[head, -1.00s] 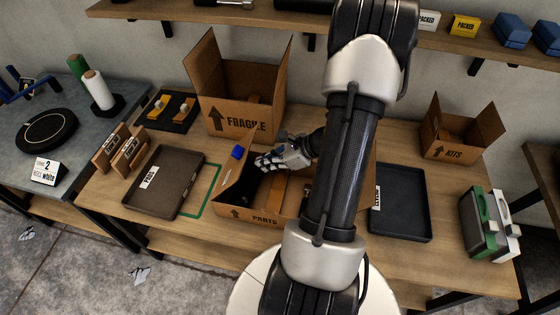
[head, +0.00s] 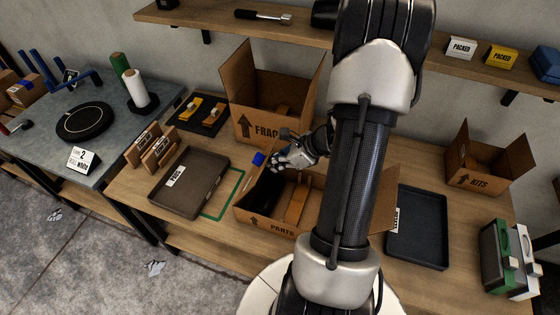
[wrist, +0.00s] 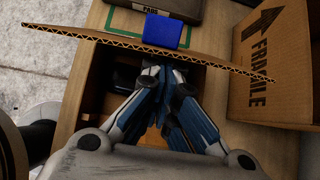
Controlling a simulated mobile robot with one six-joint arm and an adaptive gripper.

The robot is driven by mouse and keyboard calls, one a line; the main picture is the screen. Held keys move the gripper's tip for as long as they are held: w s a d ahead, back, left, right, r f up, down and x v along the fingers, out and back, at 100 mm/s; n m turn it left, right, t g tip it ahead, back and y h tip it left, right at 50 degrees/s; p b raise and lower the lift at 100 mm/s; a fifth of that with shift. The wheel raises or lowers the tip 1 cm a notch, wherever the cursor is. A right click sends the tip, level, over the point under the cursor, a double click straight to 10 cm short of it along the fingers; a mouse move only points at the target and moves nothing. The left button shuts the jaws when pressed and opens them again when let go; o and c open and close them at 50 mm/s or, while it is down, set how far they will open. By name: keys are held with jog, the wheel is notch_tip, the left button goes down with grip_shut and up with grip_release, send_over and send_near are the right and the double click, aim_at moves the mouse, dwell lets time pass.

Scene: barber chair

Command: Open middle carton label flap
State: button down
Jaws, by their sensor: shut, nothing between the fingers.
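The middle carton (head: 278,229), marked PARTS, is open-topped on the wooden table. Its left flap stands up along the left side, with a blue tab (head: 258,158) at its upper edge. In the wrist view the flap (wrist: 90,36) shows as a corrugated edge across the picture, with the blue tab (wrist: 161,30) beyond it. My gripper (head: 274,156) is over the carton's opening, on the inner side of the flap. In the wrist view its fingertips (wrist: 165,72) are together, empty, and close to the flap; I cannot tell whether they touch it.
The FRAGILE carton (head: 247,124) stands behind the middle carton. A brown tray (head: 190,187) lies to the left beside a green outline, and a black tray (head: 418,230) to the right. The KITS carton (head: 474,178) is at the right. A shelf (head: 225,14) runs above.

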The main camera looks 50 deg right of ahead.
aim_at(268, 155)
jog(key=shift+w+a+r+g+p, duration=0.25)
jog(key=shift+w+r+g+p, duration=0.05)
jog(key=shift+w+r+p, duration=0.3)
jog(key=shift+w+a+r+g+p, duration=0.2)
jog(key=shift+w+r+g+p, duration=0.1)
jog(key=shift+w+r+p, duration=0.25)
jog(key=shift+w+a+f+h, duration=0.1)
jog(key=shift+w+a+h, duration=0.05)
jog(key=shift+w+h, duration=0.15)
